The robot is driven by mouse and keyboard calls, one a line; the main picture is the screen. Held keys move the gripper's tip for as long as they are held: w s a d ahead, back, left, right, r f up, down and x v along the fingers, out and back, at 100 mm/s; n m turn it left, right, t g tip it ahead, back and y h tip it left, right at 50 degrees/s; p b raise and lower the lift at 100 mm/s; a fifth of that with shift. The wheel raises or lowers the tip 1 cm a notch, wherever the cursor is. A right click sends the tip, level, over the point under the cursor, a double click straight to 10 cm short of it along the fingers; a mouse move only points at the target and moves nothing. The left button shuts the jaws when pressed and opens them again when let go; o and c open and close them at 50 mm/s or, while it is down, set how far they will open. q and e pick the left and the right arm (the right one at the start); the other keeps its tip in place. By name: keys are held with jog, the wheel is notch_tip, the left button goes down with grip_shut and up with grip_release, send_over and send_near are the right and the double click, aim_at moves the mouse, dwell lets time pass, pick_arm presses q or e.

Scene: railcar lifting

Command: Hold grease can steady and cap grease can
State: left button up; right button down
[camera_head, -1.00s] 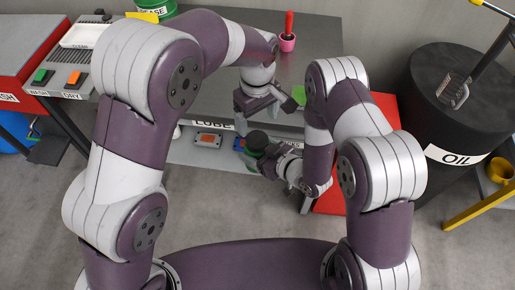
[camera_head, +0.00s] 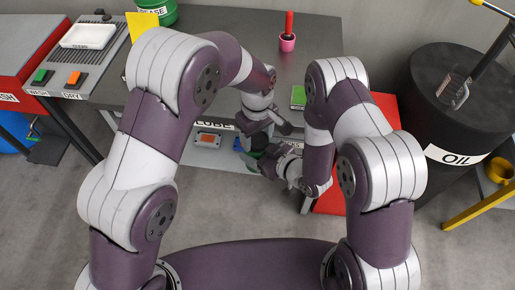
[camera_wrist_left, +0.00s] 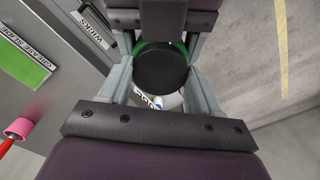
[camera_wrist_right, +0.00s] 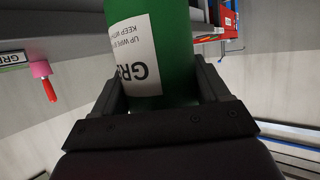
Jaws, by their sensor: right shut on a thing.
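The green grease can (camera_wrist_right: 172,60) has a white label and shows large in the right wrist view. My right gripper (camera_head: 268,163) is shut on its side. A round black cap (camera_wrist_left: 162,68) lies over the can's top, with the green rim (camera_wrist_left: 158,44) showing at its far edge. I cannot tell whether it is fully seated. My left gripper (camera_head: 258,136) is over the can, with one finger on each side of the cap. Whether these fingers press on it is not clear. In the head view the grippers largely hide the can.
A red cabinet (camera_head: 380,108) and a black oil drum (camera_head: 440,115) stand to the right. Another green grease container (camera_head: 160,12) stands at the back left.

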pick_arm(q)
jog(key=shift+c, duration=0.9)
jog(key=m, duration=0.6)
jog(key=shift+m, duration=0.4)
jog(key=o, duration=1.2)
jog(key=shift+r, duration=0.1)
notch_tip(320, 180, up, 4)
jog(key=shift+r, duration=0.15)
jog(key=shift+c, duration=0.5)
